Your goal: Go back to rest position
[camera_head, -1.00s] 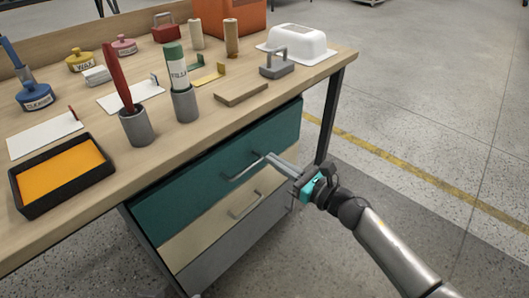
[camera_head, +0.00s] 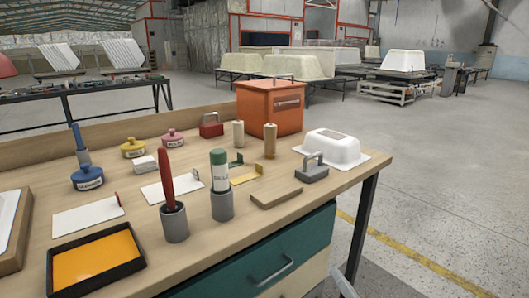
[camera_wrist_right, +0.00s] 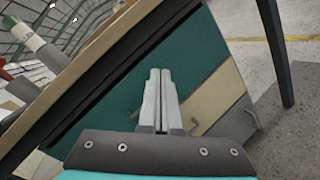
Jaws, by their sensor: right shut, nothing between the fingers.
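My right gripper (camera_wrist_right: 160,78) is shut and empty in the right wrist view, its two pale fingers side by side. The teal drawer (camera_wrist_right: 125,90) lies beyond the fingers, with its handle partly hidden behind them. In the head view only a grey piece of my right gripper (camera_head: 344,284) shows at the bottom edge, right of the teal drawer (camera_head: 255,268). The drawer's metal handle (camera_head: 275,272) is clear of it in that view. The drawer looks closed under the workbench (camera_head: 225,240). My left gripper is in neither view.
On the bench are an orange box (camera_head: 268,108), a white tub shell (camera_head: 332,147), a black tray with orange filling (camera_head: 95,262), holders with a red tool (camera_head: 168,180) and a green-capped tube (camera_head: 219,172). A bench leg (camera_head: 362,228) stands right of the drawers. Floor beyond is open.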

